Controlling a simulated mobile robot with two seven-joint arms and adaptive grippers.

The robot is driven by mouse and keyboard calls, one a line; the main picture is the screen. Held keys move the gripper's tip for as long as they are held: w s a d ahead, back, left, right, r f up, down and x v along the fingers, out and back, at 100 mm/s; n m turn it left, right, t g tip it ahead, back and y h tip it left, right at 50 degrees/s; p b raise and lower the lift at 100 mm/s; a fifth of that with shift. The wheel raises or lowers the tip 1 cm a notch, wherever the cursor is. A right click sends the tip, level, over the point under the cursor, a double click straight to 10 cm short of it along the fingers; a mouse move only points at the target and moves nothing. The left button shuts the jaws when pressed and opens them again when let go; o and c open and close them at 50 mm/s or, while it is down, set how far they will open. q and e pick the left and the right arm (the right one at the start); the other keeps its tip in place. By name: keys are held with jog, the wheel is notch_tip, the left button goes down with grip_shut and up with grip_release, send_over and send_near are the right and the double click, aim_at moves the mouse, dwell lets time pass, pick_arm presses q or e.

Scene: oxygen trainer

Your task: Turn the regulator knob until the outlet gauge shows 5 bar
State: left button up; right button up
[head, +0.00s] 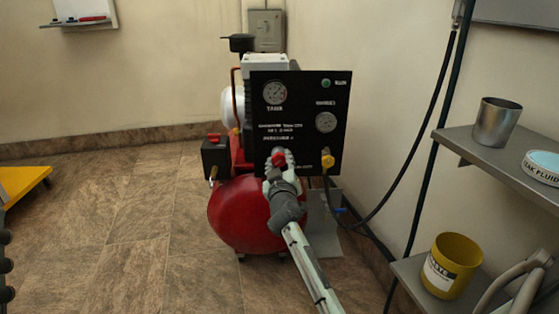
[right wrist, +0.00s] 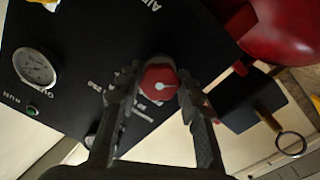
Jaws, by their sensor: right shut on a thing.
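The red regulator knob (right wrist: 160,82) has a white pointer mark on its face. My right gripper (head: 279,163) is shut on it at the lower front of the black panel (head: 300,88); in the right wrist view the fingers (right wrist: 158,92) press on either side of the knob. The outlet gauge (head: 326,122) is on the right of the panel, and it also shows in the right wrist view (right wrist: 35,68). Its scale is too small to read. The tank gauge (head: 275,92) is at the panel's upper left.
A yellow fitting (head: 327,161) sits right of the knob, with a black hose (head: 393,190) running to the wall. A red tank (head: 238,215) is below. Shelves at right hold a metal cup (head: 497,121) and a yellow waste bucket (head: 452,266). The floor at left is mostly clear.

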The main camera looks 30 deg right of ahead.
jog(key=n, duration=0.3)
jog(key=shift+p, duration=0.35)
jog(key=n+p, duration=0.1)
jog(key=n, duration=0.2)
jog(key=shift+r+n, duration=0.1)
jog(key=shift+n, duration=0.2)
jog(key=shift+n+p, duration=0.3)
jog(key=shift+n, duration=0.8)
pick_arm(q)
notch_tip(320, 180, down, 5)
jog(key=w+d+g, duration=0.2)
jog(key=g, duration=0.3)
jog(key=shift+w+y+p, duration=0.3)
jog(key=shift+w+y, duration=0.05)
jog(key=shift+y, duration=0.05)
pick_arm(e)
jog(key=shift+n, duration=1)
pick_arm(q)
jog(key=shift+f, duration=0.15)
pick_arm(e)
jog(key=o, duration=1.2)
jog(key=shift+c, duration=0.2)
jog(key=shift+s, duration=0.1)
